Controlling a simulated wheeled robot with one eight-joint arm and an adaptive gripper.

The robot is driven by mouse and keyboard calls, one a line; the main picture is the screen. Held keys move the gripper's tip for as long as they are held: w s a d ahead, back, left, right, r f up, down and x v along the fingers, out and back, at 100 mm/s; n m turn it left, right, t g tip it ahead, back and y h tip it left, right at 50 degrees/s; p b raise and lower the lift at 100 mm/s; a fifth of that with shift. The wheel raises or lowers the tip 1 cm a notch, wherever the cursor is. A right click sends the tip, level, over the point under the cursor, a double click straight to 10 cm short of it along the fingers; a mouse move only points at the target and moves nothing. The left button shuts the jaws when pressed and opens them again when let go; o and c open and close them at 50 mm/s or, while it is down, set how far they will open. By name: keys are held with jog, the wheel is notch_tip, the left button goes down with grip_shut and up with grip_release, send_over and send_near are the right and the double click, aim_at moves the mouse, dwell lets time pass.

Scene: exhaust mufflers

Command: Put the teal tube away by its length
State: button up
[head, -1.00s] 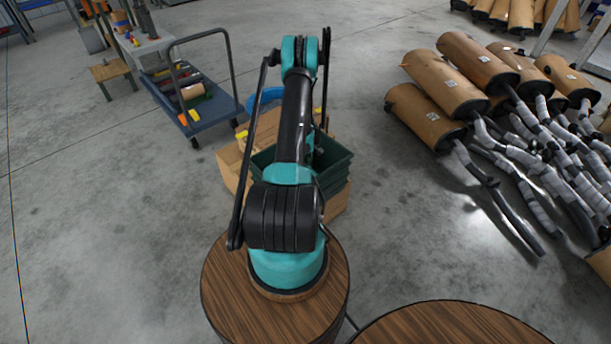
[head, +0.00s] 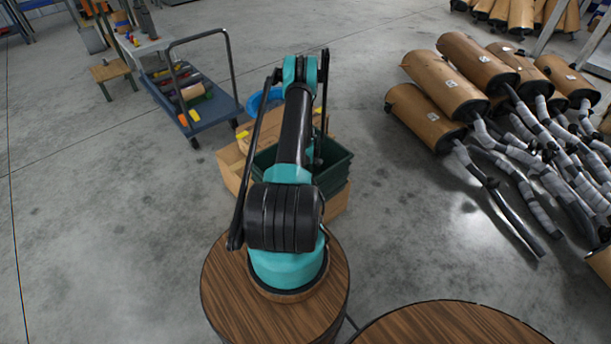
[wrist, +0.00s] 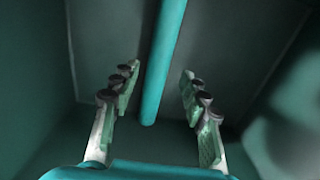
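The teal tube (wrist: 164,60) shows in the wrist view inside the dark green crate (wrist: 105,40). It runs from the top edge of the picture down to a rounded end between my fingers. My gripper (wrist: 160,85) is open, with one finger on each side of the tube and a clear gap on both sides. I cannot tell how far below or between the fingertips the tube lies. In the head view the green crate (head: 338,163) stands beyond my arm, which hides my gripper and the tube.
Cardboard boxes (head: 232,168) and a blue round container (head: 254,103) are around the crate. A blue cart (head: 215,112) stands at the left. Brown mufflers with wrapped pipes (head: 425,115) fill the right. Round wooden tops (head: 225,290) are in front. Open floor lies at the left.

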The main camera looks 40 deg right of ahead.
jog(key=shift+r, duration=0.1)
notch_tip(320, 180, up, 12)
jog(key=a+r+t, duration=0.1)
jog(key=a+r, duration=1)
jog(key=r, duration=0.2)
jog(key=a+r+t, duration=0.1)
jog(key=a+r, duration=1)
jog(key=r, duration=0.3)
jog(key=s+a+r+t, duration=0.1)
jog(key=s+a+r, duration=0.65)
jog(key=a, duration=0.35)
jog(key=s+a+t, duration=0.1)
jog(key=s+a, duration=0.6)
jog(key=s, duration=0.6)
jog(key=shift+a+f+m, duration=0.2)
jog(key=shift+a+m, duration=0.15)
jog(key=shift+m, duration=0.05)
